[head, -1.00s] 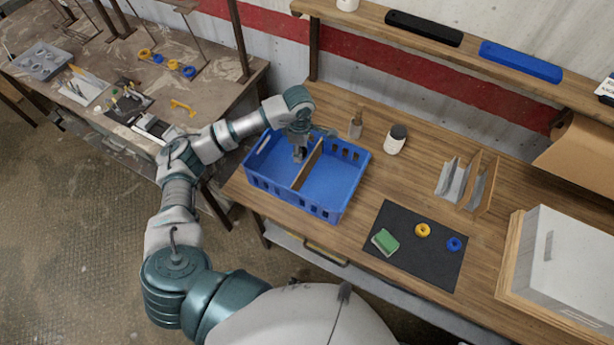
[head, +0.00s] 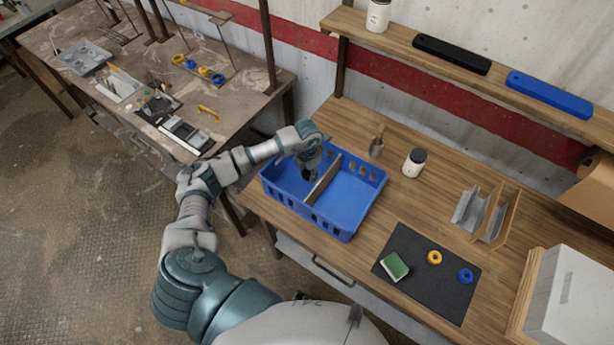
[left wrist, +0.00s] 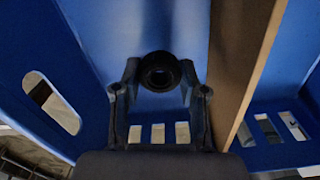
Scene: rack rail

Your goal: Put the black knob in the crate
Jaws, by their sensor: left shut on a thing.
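The blue crate (head: 336,229) stands on the wooden workbench, split in two by a brown divider (head: 322,181). My left gripper (head: 310,173) reaches down into the crate's left compartment, beside the divider. The left wrist view shows the round black knob (left wrist: 160,71) at the fingertips of my left gripper (left wrist: 160,92), which is shut on it. Blue crate walls surround it there, with the divider (left wrist: 238,65) to the right. Whether the knob touches the crate floor I cannot tell. My right gripper is out of view.
A dark mat (head: 432,290) holds a green block (head: 394,267), a yellow ring (head: 434,257) and a blue ring (head: 466,276). Behind the crate stand a brush-like tool (head: 377,145) and a jar (head: 414,163). A shelf (head: 400,58) runs along the back.

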